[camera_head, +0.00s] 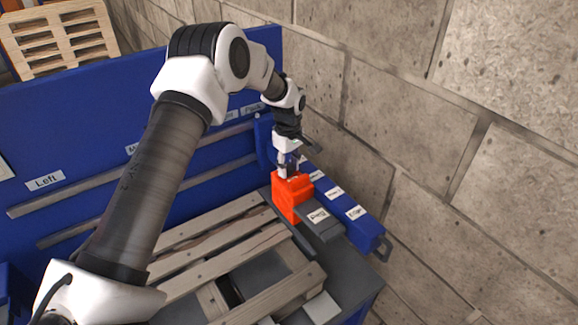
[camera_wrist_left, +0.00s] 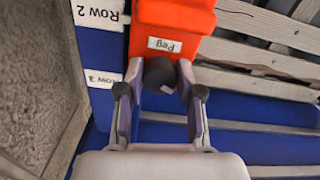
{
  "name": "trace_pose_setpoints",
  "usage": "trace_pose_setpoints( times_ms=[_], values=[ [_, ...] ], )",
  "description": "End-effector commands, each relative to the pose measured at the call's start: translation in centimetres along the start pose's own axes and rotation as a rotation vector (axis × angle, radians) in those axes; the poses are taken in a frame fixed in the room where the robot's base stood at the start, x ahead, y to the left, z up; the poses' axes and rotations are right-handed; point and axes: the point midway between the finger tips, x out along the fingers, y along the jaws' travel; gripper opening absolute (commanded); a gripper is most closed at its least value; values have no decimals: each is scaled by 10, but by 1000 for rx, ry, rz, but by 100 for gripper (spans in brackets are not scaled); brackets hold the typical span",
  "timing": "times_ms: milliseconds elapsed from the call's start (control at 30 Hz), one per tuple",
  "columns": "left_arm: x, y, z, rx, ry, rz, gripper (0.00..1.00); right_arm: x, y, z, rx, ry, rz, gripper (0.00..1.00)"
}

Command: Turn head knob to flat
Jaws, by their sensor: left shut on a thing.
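The orange head block (camera_head: 288,198) stands on the machine's right side, beside the pallet. In the left wrist view, the orange block (camera_wrist_left: 175,17) carries a white label reading "Peg", which appears upside down. A dark round knob (camera_wrist_left: 160,73) sits at the block's near end, between my left fingers. My left gripper (camera_head: 289,167) reaches down to the top of the orange block; it also shows in the left wrist view (camera_wrist_left: 160,84), shut on the knob. The fingers hide part of the knob, and its setting cannot be read. My right gripper is out of view.
A wooden pallet (camera_head: 225,240) lies left of the block. A blue rail (camera_head: 366,228) with white labels and a grey bar (camera_head: 322,231) run beside the block. A blue panel (camera_head: 75,130) stands behind. The block wall (camera_head: 440,150) is close on the right.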

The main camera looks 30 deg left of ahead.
Motion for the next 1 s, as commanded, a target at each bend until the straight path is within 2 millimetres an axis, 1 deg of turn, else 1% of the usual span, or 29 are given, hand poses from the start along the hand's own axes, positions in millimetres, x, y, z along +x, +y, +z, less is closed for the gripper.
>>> trace_pose_setpoints(
  times_ms=[33,1000],
  values=[
    [5,-3,1,37,-4,-9,1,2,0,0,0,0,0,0],
    [5,-4,0,927,-8,-7,1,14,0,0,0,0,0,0]
  ],
)
